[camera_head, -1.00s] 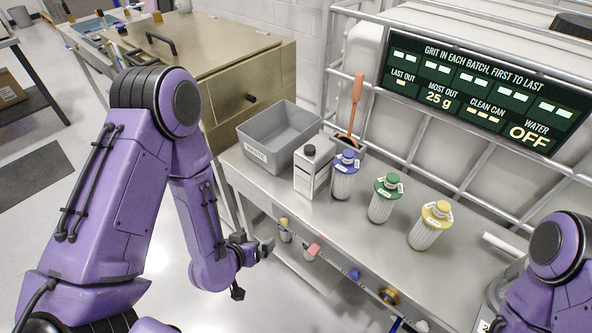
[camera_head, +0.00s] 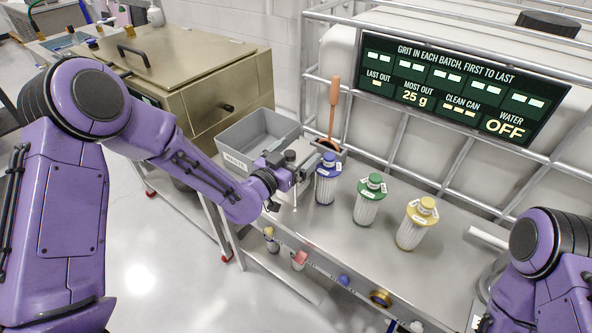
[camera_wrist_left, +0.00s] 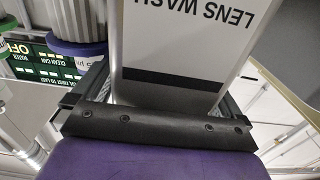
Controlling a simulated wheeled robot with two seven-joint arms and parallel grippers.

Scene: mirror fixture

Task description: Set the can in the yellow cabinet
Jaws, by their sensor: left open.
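The can is a pale, boxy metal can with a dark cap. In the left wrist view the can (camera_wrist_left: 190,70) shows its upside-down "LENS WASH" label and stands between the two jaws. In the head view my left gripper (camera_head: 287,175) is at the can on the bench, hiding much of it. The gripper is open, one jaw on each side of the can; contact cannot be told. A tan-gold metal cabinet (camera_head: 205,85) with dark handles stands at back left; no plainly yellow cabinet shows. My right gripper is out of view.
A grey waste bin (camera_head: 262,128) sits left of the can. Blue-capped (camera_head: 327,180), green-capped (camera_head: 368,203) and yellow-capped (camera_head: 416,225) canisters stand to its right. An orange-handled tool (camera_head: 333,105) rises behind. A dark sign (camera_head: 460,85) hangs on the rack.

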